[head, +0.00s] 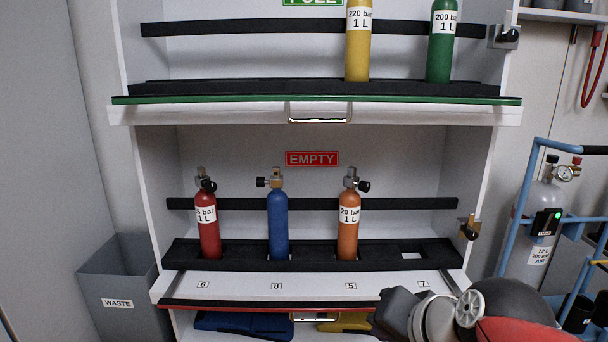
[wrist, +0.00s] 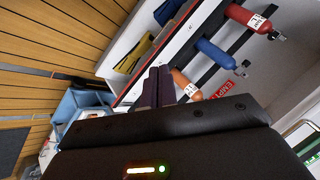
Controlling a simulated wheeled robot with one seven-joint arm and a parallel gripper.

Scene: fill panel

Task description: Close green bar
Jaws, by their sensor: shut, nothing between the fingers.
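A long green bar (head: 230,100) runs along the front edge of the upper shelf. A metal handle (head: 320,112) sits on the white front just below it. My gripper (wrist: 160,72) is shut and empty in the wrist view, with its fingers pointing toward the cabinet. In the head view, my arm comes in at the lower right, below and well apart from the green bar; the fingertips are not clear there.
Yellow (head: 357,45) and green (head: 439,45) cylinders stand on the upper shelf. Red (head: 208,232), blue (head: 278,228) and orange (head: 348,232) cylinders stand below. A waste bin (head: 118,290) is at left, a blue frame (head: 520,200) at right.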

